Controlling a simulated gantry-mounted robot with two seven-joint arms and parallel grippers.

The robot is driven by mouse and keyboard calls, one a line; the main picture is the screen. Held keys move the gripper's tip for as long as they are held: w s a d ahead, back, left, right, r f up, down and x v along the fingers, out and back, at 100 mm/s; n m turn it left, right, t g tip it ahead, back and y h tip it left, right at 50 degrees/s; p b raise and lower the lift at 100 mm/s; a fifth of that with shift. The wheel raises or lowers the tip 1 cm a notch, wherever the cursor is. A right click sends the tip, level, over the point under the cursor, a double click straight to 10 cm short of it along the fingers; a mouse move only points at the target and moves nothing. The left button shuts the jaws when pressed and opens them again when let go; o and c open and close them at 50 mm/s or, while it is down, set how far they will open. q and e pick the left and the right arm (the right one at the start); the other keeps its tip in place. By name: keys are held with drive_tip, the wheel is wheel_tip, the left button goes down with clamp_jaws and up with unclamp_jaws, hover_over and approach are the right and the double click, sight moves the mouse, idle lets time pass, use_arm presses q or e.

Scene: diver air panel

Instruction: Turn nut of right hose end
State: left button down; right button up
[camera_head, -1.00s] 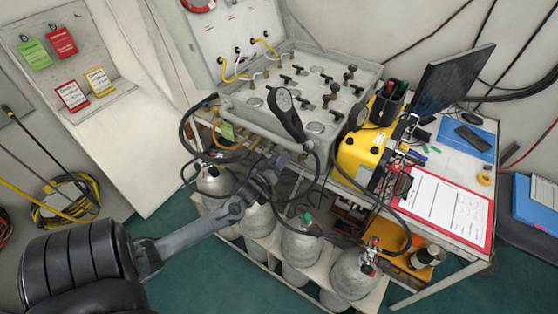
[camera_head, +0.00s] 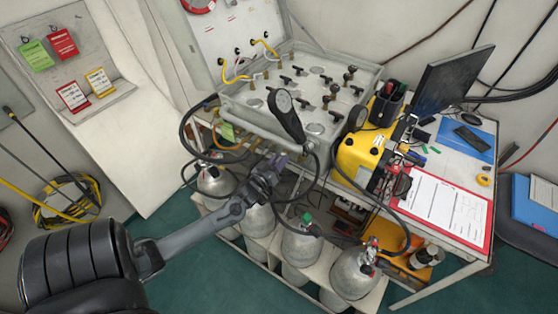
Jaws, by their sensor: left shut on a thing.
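My left gripper (camera_head: 276,164) reaches in from the lower left to just below the front edge of the grey air panel (camera_head: 262,122). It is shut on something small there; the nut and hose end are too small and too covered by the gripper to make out. A black hose (camera_head: 318,165) hangs just right of the gripper, below a dark round gauge or handle (camera_head: 287,114) that stands in front of the panel. My right gripper does not show.
Several grey cylinders (camera_head: 300,245) stand in a white rack below the panel. A yellow case (camera_head: 358,152), a monitor (camera_head: 452,80) and a red-framed sheet (camera_head: 445,208) are on the table to the right. Black hoses loop around the cylinders.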

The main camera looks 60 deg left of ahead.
use_arm(q)
drive_tip(key=shift+r+m+p, duration=0.15)
drive_tip(key=shift+m+p, duration=0.45)
drive_tip(key=shift+m, duration=0.3)
drive_tip(key=m+p, duration=0.1)
drive_tip(key=m, duration=0.1)
drive_tip(key=shift+m, duration=0.3)
drive_tip(key=m+p, duration=0.2)
drive_tip(key=m, duration=0.3)
drive_tip(key=shift+g+y, duration=0.3)
drive_tip(key=shift+y, duration=0.1)
drive_tip(key=m+p, duration=0.1)
drive_tip(key=m, duration=0.5)
drive_tip(key=shift+w+y, duration=0.1)
drive_tip(key=shift+y, duration=0.2)
drive_tip(key=m, duration=0.3)
drive_tip(key=shift+p, duration=0.4)
drive_tip(key=shift+m, duration=1.2)
